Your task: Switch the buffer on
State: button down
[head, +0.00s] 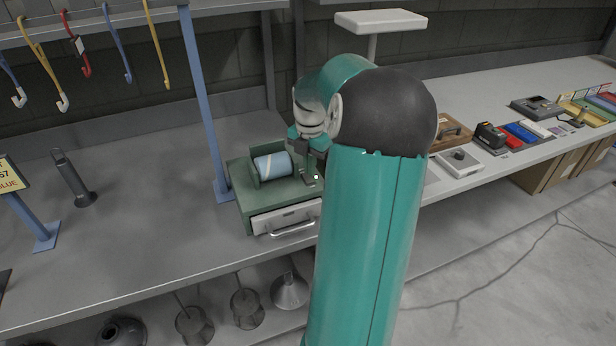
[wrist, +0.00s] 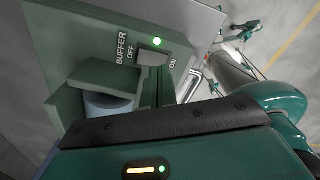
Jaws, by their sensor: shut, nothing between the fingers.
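The buffer (head: 243,208) is a green box on the bench with a pale blue roller (head: 272,166) on top and a white drawer front below. In the wrist view its panel (wrist: 100,28) reads BUFFER, with OFF and ON beside a grey rocker switch (wrist: 152,57). A small green lamp (wrist: 157,41) next to the switch is lit. Which way the rocker is tipped is hard to tell. My gripper (head: 311,168) is shut and empty, pointing down over the right side of the buffer close to the switch. Whether it touches the switch I cannot tell.
A blue post (head: 205,100) stands just behind and left of the buffer. Coloured hooks (head: 80,50) hang at the upper left. A dark tube stand (head: 73,180) is on the left. Trays and small devices (head: 495,138) line the right bench.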

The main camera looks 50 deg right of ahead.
aim_at(308, 181)
jog(key=shift+r, duration=2.2)
jog(key=w+a+r+m+t+h, duration=0.1)
jog(key=a+r+m, duration=0.25)
jog(key=a, duration=0.85)
jog(key=w+a+r+m+t+h, duration=0.1)
jog(key=w+a+r+m, duration=0.2)
jog(key=a, duration=0.9)
jog(key=s+a+m+t+y, duration=0.1)
jog(key=s+a+m, duration=0.4)
jog(key=a, duration=0.3)
jog(key=s+a+m+t+y, duration=0.1)
jog(key=s+a+m+t, duration=0.1)
jog(key=s+a+m, duration=0.4)
jog(key=a, duration=0.3)
jog(key=shift+s+a+f+t, duration=0.2)
jog(key=shift+s+f+t, duration=0.1)
jog(key=shift+f, duration=0.05)
